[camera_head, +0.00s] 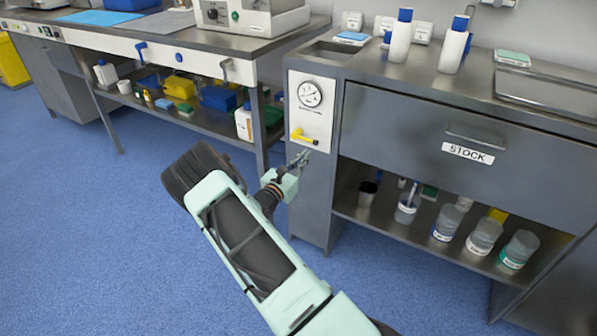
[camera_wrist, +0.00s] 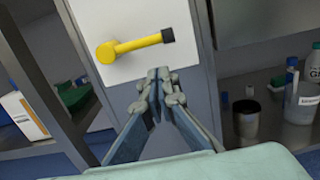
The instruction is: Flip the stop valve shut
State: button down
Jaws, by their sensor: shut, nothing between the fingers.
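The stop valve is a yellow lever (camera_head: 304,137) on a white panel below a round gauge (camera_head: 309,94), on the narrow front of the grey cabinet. In the wrist view the lever (camera_wrist: 135,46) lies nearly level, with its round pivot at the left and a black tip at the right, tilted slightly up. My gripper (camera_head: 303,158) is just below the lever in the head view. In the wrist view my gripper (camera_wrist: 159,76) has its fingertips together and empty, below the lever's right half. I cannot tell whether they touch the panel.
A drawer marked STOCK (camera_head: 468,152) is to the right, above an open shelf with several jars (camera_head: 484,237). Another bench (camera_head: 150,40) with bottles and bins below stands at the left. A black cup (camera_wrist: 246,116) is on the shelf at right. Blue floor is clear at left.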

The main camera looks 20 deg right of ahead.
aim_at(310, 141)
jog(key=shift+w+d+r, duration=0.1)
jog(key=shift+d+r, duration=0.1)
jog(key=shift+r, duration=1)
jog(key=shift+r+n+p, duration=0.4)
jog(key=shift+n+p, duration=0.2)
jog(key=shift+p, duration=0.05)
jog(key=r+n+p, duration=0.1)
jog(key=n+p, duration=0.1)
jog(key=shift+d+r+p, duration=0.1)
jog(key=shift+r+p, duration=0.15)
jog(key=shift+p, duration=0.05)
jog(key=r+n+p, duration=0.1)
jog(key=n+p, duration=0.2)
jog(key=n, duration=0.1)
jog(key=w+a+r+n+p, duration=0.1)
jog(key=r+n+p, duration=0.1)
jog(key=n+p, duration=0.1)
jog(key=r+n+p, duration=0.2)
jog(key=n+p, duration=0.1)
jog(key=n, duration=0.2)
jog(key=shift+w+a+n+t+y, duration=0.3)
jog(key=shift+w+y, duration=0.1)
